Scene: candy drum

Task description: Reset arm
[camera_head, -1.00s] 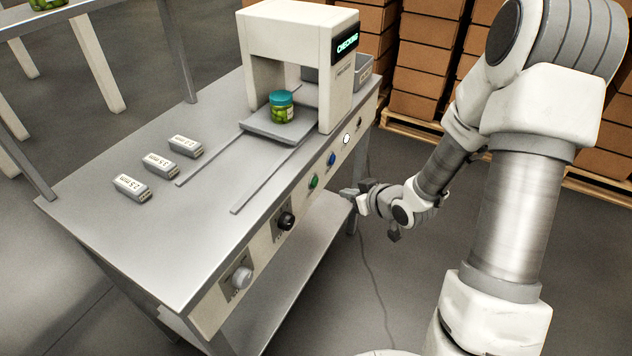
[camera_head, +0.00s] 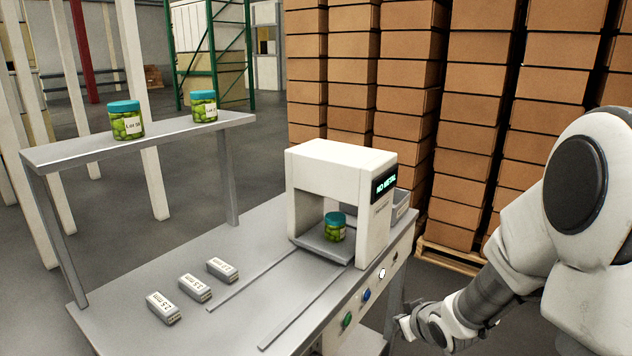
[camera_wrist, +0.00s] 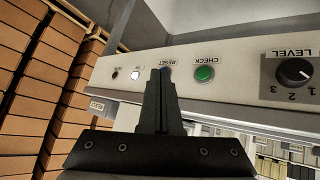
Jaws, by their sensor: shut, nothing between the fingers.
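My gripper (camera_wrist: 161,82) is shut and empty in the wrist view, its fingertips over the blue button by the RESET label on the front panel (camera_wrist: 231,72). Whether they touch the button cannot be told. In the head view my gripper (camera_head: 403,318) is low at the right, beside the front of the table. The white detector (camera_head: 340,160) shows NO METAL on its screen (camera_head: 385,183). A jar with a teal lid (camera_head: 335,228) stands upright in its opening. The blue button (camera_head: 366,294) and green button (camera_head: 347,319) also show in the head view.
Labelled grey blocks, one marked 2.5 mm (camera_head: 163,308), lie on the table (camera_head: 125,325). Two jars, a left one (camera_head: 126,122) and a right one (camera_head: 204,107), stand on the raised shelf (camera_head: 75,153). Stacked cartons (camera_head: 478,120) fill the back right. A level knob (camera_wrist: 294,73) is on the panel.

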